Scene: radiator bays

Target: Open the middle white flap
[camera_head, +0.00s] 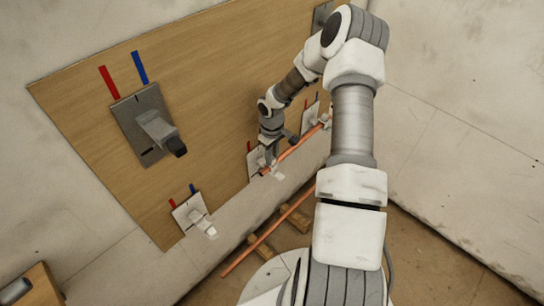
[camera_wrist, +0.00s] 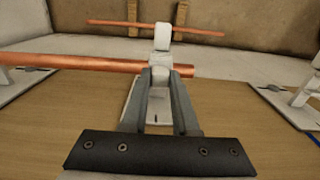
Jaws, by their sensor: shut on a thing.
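The middle white flap (camera_wrist: 162,33) is upright in the wrist view, on a white plate (camera_wrist: 130,108) on the wooden board. My gripper (camera_wrist: 160,75) is shut on the flap's white body, one grey finger on each side. In the head view my gripper (camera_head: 271,158) is at the middle plate, and a white end of the flap (camera_head: 278,174) shows below it. The fingers hide part of the flap, so I cannot tell its exact angle.
A copper pipe (camera_wrist: 90,62) runs beside the flap; the head view shows it (camera_head: 296,150) reaching toward the right white fitting (camera_head: 324,119). Another white fitting (camera_head: 205,225) and a larger grey one (camera_head: 158,130) are on the left. A loose pipe (camera_head: 250,249) lies on wooden blocks below.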

